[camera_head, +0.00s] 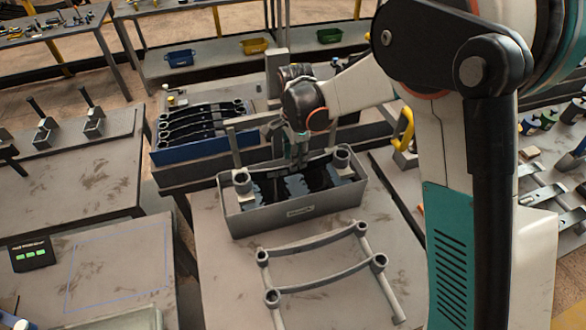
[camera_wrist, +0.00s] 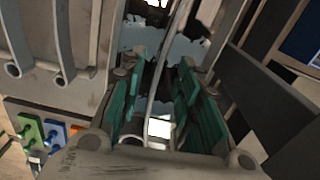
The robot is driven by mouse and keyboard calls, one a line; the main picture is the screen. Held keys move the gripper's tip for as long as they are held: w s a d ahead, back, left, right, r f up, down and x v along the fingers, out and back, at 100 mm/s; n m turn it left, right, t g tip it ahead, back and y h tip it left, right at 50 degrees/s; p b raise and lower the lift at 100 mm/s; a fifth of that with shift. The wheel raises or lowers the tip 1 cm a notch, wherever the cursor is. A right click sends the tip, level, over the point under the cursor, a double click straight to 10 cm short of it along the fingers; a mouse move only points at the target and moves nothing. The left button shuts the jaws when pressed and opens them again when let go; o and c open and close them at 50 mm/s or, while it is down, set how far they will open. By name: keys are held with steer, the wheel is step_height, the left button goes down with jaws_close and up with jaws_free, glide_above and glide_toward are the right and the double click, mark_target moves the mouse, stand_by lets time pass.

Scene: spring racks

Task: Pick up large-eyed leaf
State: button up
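A leaf with wide round eyes at its ends (camera_head: 241,181) spans the grey tank of dark liquid (camera_head: 300,210) in the head view. My gripper (camera_head: 300,152) points down over the middle of this leaf. In the wrist view, my gripper's green finger pads (camera_wrist: 160,95) stand apart, with a thin grey strip (camera_wrist: 158,75), apparently the leaf, running between them. Gaps show on both sides of the strip, so it looks unclamped. The fingertips' exact depth at the leaf is hard to tell in the head view.
Two grey eyed leaves (camera_head: 318,277) lie on a rack on the near bench. Several dark eyed leaves (camera_head: 200,123) lie in a blue-fronted tray (camera_head: 180,152) behind the tank. Upright posts stand close beside my gripper. The left bench (camera_head: 110,265) is mostly clear.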

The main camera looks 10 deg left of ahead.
step_height(320, 180, down, 4)
jaws_close()
steer(key=shift+r, duration=0.1)
steer(key=shift+r, duration=0.1)
